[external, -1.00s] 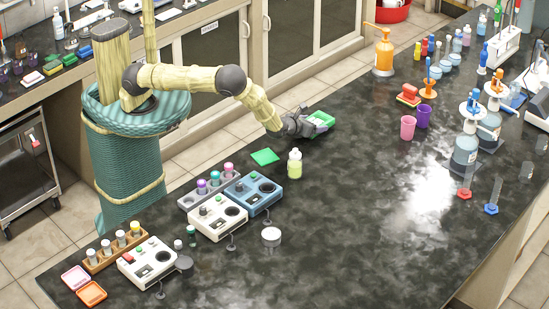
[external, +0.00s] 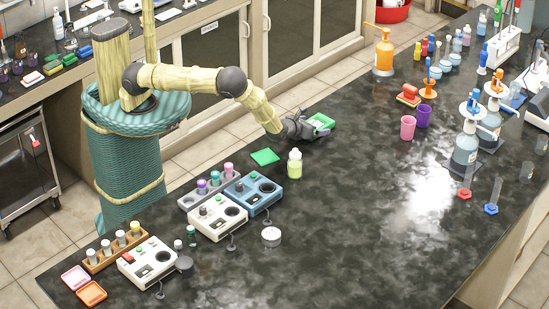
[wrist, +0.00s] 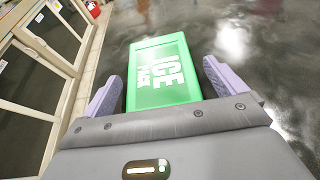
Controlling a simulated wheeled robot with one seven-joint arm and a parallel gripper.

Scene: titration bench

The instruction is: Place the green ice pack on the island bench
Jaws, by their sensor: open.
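The green ice pack (wrist: 163,72), with white "ICE PACK" lettering, lies flat on the dark island bench (wrist: 204,25) in the wrist view. My gripper (wrist: 162,78) is open, with one pale purple finger on each side of the pack and a visible gap at each side. The pack's near end is hidden by the gripper body. In the external view the pack (external: 321,121) is at the bench's far edge, in front of my gripper (external: 312,126). The island bench (external: 350,200) shows there as a dark marbled top.
Blue and white instruments (external: 253,192) are to the lower left. Pink (external: 407,128) and purple cups are to the right. The bench middle is clear.

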